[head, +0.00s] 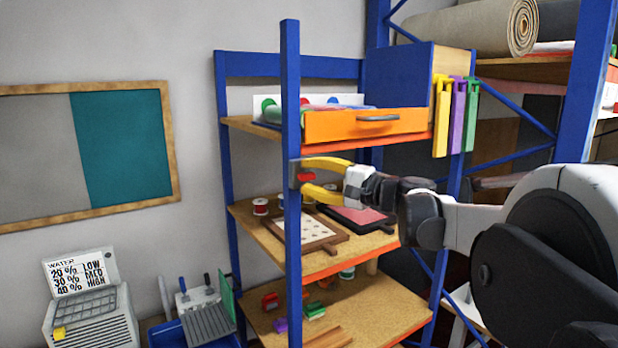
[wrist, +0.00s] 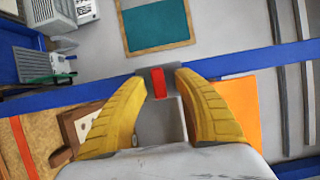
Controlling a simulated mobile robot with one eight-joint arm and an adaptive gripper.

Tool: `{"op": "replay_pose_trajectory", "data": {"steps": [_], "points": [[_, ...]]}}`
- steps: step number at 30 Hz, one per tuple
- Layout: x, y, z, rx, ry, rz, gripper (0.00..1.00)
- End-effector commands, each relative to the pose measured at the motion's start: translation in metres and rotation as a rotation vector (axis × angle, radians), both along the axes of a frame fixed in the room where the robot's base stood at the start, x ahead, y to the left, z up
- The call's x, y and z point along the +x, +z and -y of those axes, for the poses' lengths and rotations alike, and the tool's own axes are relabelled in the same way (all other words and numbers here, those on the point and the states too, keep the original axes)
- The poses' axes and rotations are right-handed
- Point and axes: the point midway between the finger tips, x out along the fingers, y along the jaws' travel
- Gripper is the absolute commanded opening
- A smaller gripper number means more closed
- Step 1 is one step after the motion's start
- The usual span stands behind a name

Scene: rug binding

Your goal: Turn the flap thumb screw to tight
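A small red tab (wrist: 158,82), which looks like the flap thumb screw, stands out from a grey plate (wrist: 172,122) in the wrist view. It stands lengthwise in that picture. In the head view the red tab (head: 306,177) shows by the blue front post. My gripper (head: 304,176) is open, with one yellow finger above the tab and one below. In the wrist view my gripper (wrist: 161,74) has a finger on each side of the tab, with gaps between, and nothing is held. Any tightness mark on the screw is not readable.
The blue post (head: 290,120) stands right at the fingertips. An orange drawer front (head: 365,124) is just above my gripper. A shelf (head: 262,230) below holds red spools and a brown framed board (head: 308,232). Coloured strips (head: 458,115) hang at the right.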

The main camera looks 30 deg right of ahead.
Motion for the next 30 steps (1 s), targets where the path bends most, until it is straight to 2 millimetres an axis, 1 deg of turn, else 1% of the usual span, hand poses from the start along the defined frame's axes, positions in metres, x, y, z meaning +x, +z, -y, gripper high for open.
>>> {"op": "replay_pose_trajectory", "data": {"steps": [8,11,14,21,24,27,30], "points": [[-0.001,0.000,0.000,-0.001,0.000,0.000,0.36],[-0.006,0.000,0.004,-0.001,-0.003,-0.001,0.36],[-0.020,0.000,0.011,-0.001,-0.004,-0.001,0.36],[-0.069,-0.001,0.033,-0.001,-0.005,-0.001,0.36],[-0.087,-0.001,0.040,-0.001,-0.003,-0.001,0.36],[-0.099,-0.001,0.046,-0.001,-0.002,-0.001,0.36],[-0.106,-0.001,0.049,-0.001,-0.001,-0.001,0.36]]}}
